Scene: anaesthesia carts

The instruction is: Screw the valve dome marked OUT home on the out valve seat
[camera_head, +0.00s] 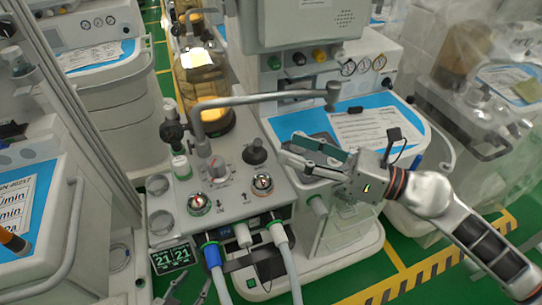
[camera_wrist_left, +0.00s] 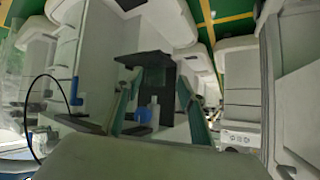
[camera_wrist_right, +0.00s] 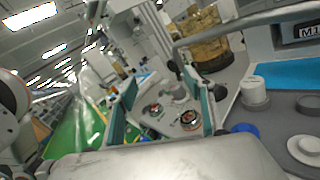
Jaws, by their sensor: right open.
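Two clear round valve domes with coloured discs inside sit on the grey top of the cart block: a left one (camera_head: 217,170) and a right one (camera_head: 263,184). Small marks are printed beside them, but I cannot read which is OUT. I cannot tell how far either is screwed on; the seats beneath are hidden. Both also show between the fingers in the right wrist view, as the left dome (camera_wrist_right: 152,109) and the right dome (camera_wrist_right: 190,119). My right gripper (camera_head: 302,157) is open and empty, right of and above the domes. My left gripper (camera_head: 187,290) is open, low in front of the block.
A grey bent pipe (camera_head: 265,97) arches behind the domes. A black knob (camera_head: 255,151) stands just behind the right dome. Blue and white hoses (camera_head: 213,262) leave the block's front. An amber canister (camera_head: 205,85) stands behind. A small display (camera_head: 171,257) is beside the left gripper.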

